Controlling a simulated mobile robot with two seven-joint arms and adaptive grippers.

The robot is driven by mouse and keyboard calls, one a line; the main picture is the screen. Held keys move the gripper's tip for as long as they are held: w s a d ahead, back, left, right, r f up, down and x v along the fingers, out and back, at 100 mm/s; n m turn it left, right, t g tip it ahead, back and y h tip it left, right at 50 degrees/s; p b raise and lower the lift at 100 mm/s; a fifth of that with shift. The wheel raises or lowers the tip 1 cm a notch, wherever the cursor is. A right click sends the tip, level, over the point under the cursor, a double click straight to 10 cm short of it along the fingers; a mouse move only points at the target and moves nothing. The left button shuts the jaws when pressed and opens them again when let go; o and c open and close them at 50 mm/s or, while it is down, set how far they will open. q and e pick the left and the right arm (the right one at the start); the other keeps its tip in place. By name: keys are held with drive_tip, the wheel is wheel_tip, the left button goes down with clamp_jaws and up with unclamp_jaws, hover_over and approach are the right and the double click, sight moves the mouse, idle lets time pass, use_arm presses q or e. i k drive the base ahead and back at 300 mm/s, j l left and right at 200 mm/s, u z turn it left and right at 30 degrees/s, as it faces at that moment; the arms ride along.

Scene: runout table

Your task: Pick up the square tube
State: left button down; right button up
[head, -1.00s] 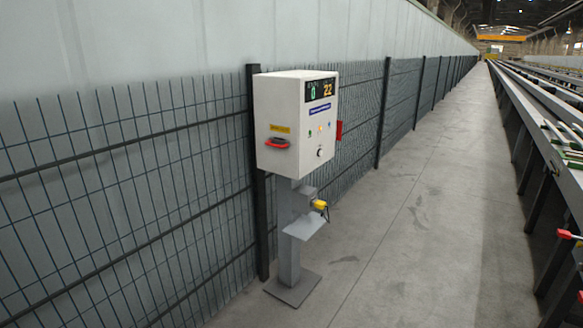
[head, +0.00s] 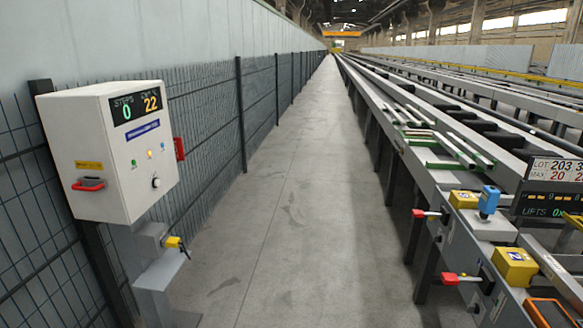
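Several pale metal lengths lie on the runout table (head: 385,128) at the right in the head view. Two longer ones (head: 462,150) lie side by side over a green strip, and shorter ones (head: 412,115) lie just beyond. They are too small to tell which is a square tube. Neither of my grippers is in view.
A white control box (head: 105,160) on a grey post stands at the left by a dark mesh fence (head: 210,105). Yellow and blue units (head: 488,200) and red-tipped levers (head: 425,213) sit at the table's near end. The concrete aisle (head: 290,190) between is clear.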

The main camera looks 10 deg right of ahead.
sight(486, 164)
drive_tip(key=i+l+z, duration=0.25)
drive_tip(key=i, duration=0.4)
drive_tip(key=i+j+z, duration=0.1)
drive_tip(key=i+z, duration=0.2)
drive_tip(key=i, duration=0.35)
drive_tip(key=i+j+z, duration=0.15)
drive_tip(key=i+z, duration=0.25)
drive_tip(key=i, duration=0.15)
drive_tip(key=i+j+z, duration=0.4)
drive_tip(key=i, duration=0.15)
drive_tip(key=i+j+z, duration=0.85)
drive_tip(key=i+j, duration=0.1)
drive_tip(key=j, duration=0.1)
